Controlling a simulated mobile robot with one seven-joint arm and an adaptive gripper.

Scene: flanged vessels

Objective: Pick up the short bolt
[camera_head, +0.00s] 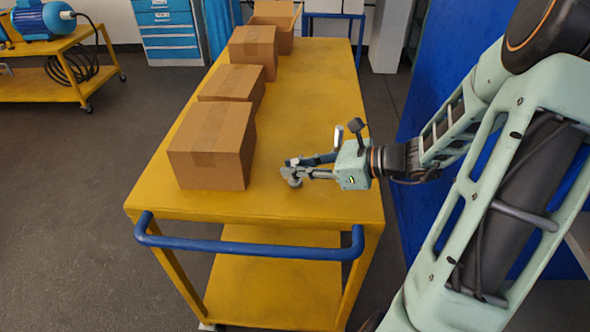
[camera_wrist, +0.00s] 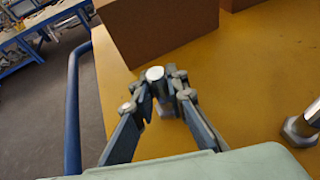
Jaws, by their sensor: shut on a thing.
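My gripper (camera_head: 288,168) is low over the yellow cart top, pointing left in the head view. Its fingers are shut on a short metal bolt (camera_head: 294,182). In the wrist view my gripper (camera_wrist: 168,84) pinches this bolt's shank between the fingertips; the round shank end (camera_wrist: 155,73) faces up and the head is below, partly hidden by the fingers. I cannot tell whether the head touches the cart top. A second metal bolt (camera_wrist: 299,128) stands head down, apart from the gripper; it also shows behind the gripper in the head view (camera_head: 338,137).
The yellow cart (camera_head: 330,80) has a blue handle (camera_head: 250,249) at its near edge. Several cardboard boxes line its left side; the nearest box (camera_head: 212,148) is close to the fingertips. The far right of the cart top is clear. A blue panel (camera_head: 440,90) stands to the right.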

